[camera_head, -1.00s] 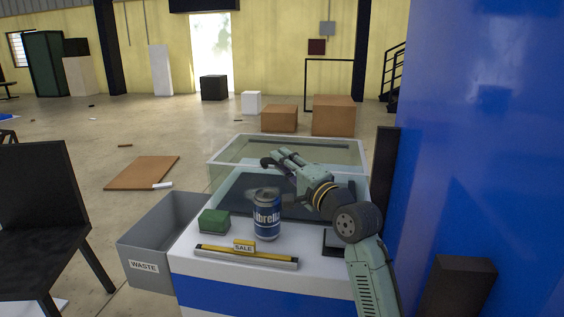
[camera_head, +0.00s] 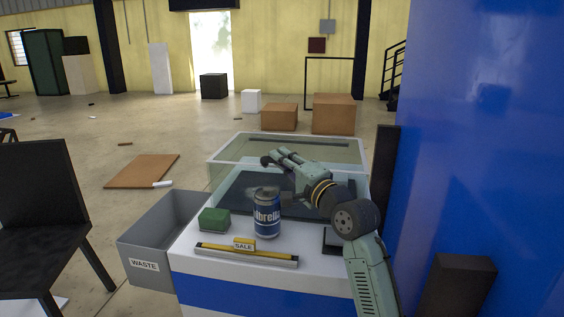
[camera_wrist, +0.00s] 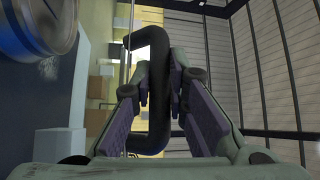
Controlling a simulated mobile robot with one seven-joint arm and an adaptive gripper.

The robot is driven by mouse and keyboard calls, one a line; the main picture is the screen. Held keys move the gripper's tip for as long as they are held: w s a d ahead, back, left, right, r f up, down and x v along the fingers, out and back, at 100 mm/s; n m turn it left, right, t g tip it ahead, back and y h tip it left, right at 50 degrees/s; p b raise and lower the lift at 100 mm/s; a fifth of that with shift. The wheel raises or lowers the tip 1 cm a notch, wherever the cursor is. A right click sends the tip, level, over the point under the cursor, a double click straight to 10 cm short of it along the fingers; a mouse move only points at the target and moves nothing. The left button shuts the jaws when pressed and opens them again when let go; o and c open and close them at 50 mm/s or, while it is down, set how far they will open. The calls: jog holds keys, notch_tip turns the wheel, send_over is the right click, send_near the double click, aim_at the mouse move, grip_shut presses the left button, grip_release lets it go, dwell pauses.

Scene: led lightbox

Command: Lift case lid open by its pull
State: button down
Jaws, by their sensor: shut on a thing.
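The clear case (camera_head: 225,180) stands on the white counter, with a pale-edged glass lid (camera_head: 225,152) across its top. The lid looks near level; I cannot tell whether a gap shows under it. My gripper (camera_head: 268,160) reaches in from the right over the case, its fingers pointing left. In the wrist view my gripper (camera_wrist: 160,85) has its two fingers closed around the straight bar of a black looped pull (camera_wrist: 152,145). The pull's ends curve to the left there. In the head view the grip is too small and dark to make out clearly.
A grey WASTE bin (camera_head: 150,235) is at the left. A tall blue panel (camera_head: 480,130) closes off the right side.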

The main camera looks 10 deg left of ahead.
jog(key=r+p, duration=0.2)
jog(key=p, duration=0.1)
jog(key=r+p, duration=0.1)
jog(key=p, duration=0.1)
jog(key=shift+w+m+g+h, duration=0.3)
jog(key=shift+m, duration=0.1)
jog(key=r+p, duration=0.1)
jog(key=p, duration=0.2)
jog(key=r+m+p, duration=0.1)
jog(key=r+p, duration=0.1)
jog(key=p, duration=0.2)
jog(key=shift+w+d+r+h, duration=0.1)
jog(key=shift+w+h, duration=0.3)
notch_tip(320, 180, up, 6)
jog(key=w+m+g+h+p, duration=0.1)
jog(key=w, duration=0.1)
jog(key=shift+w+m+g, duration=0.35)
jog(key=shift+m+g, duration=0.05)
dwell(0.5)
